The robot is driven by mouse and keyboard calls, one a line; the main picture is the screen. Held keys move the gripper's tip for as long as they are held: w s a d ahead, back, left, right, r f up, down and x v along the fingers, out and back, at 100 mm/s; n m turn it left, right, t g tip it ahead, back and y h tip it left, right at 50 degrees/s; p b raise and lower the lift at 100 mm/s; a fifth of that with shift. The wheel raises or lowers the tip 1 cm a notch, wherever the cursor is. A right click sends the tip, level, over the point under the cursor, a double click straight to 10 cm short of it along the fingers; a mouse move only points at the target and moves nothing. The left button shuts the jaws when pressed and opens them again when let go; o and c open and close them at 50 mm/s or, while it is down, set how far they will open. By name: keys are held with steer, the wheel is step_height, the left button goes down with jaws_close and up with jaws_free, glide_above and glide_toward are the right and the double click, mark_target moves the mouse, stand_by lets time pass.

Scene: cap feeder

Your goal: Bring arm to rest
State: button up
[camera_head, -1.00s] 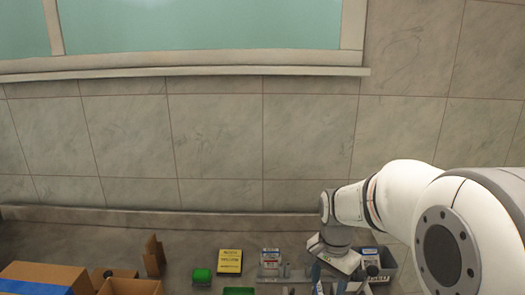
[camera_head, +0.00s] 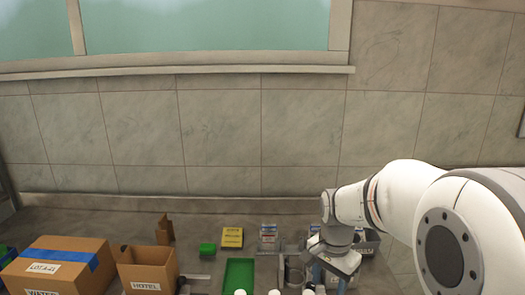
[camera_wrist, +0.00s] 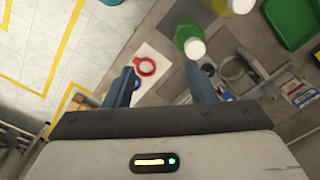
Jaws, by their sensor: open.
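My gripper (camera_head: 335,275) hangs over the right part of the worktop in the head view, at the end of my bent arm. In the wrist view my gripper (camera_wrist: 162,78) has its two blue fingers apart, with nothing held between them. A green bottle with a white cap (camera_wrist: 194,47) stands beyond the right finger. A red ring (camera_wrist: 145,66) lies on a white sheet past the fingertips. The fingertips are partly hidden at the bottom of the head view.
Open cardboard box (camera_head: 147,271) and taped carton (camera_head: 58,265) stand at the left. A green tray (camera_head: 239,274), yellow box (camera_head: 232,237) and green block (camera_head: 207,248) are mid-worktop. A grey bin (camera_head: 367,243) is behind my gripper. Floor with yellow lines (camera_wrist: 45,50) shows at left in the wrist view.

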steer(key=s+f+n+t+b, duration=0.1)
steer(key=s+f+n+b, duration=0.2)
steer(key=s, duration=0.4)
steer(key=s+f+n+t+b, duration=0.1)
steer(key=s+f+n+b, duration=0.2)
steer(key=s+n+b, duration=0.3)
steer(key=shift+s+f+t, duration=0.25)
steer(key=shift+s+t, duration=0.05)
steer(key=shift+s, duration=0.3)
